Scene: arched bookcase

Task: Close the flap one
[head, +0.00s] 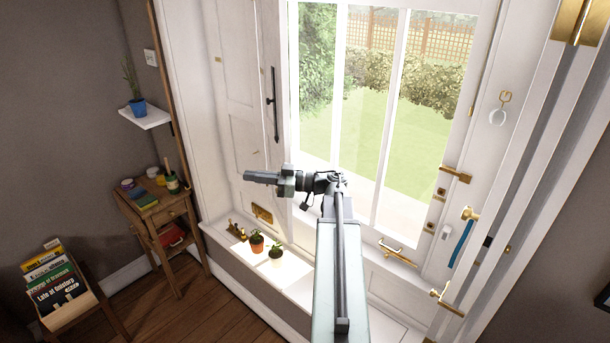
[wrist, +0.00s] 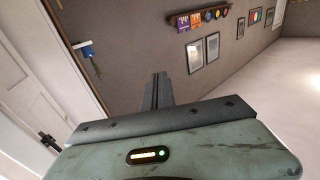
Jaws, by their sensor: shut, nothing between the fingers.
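No label marks which part is flap one. A tall white panel (head: 240,110) with a black bar handle (head: 273,104) stands left of the window, and I cannot tell whether it is fully shut. My gripper (head: 250,177) points left in front of the panel's lower part, apart from the handle. In the wrist view my gripper (wrist: 158,92) has its fingers together, with nothing between them. The wrist view also shows a white panel at left with a dark handle (wrist: 52,144).
Two potted plants (head: 257,243) (head: 277,254) stand on the low sill below my arm. A small wooden table (head: 160,205) with jars and a book box (head: 65,300) stand at left. A wall shelf (head: 145,116) holds a blue pot. Brass latches (head: 455,174) are at right.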

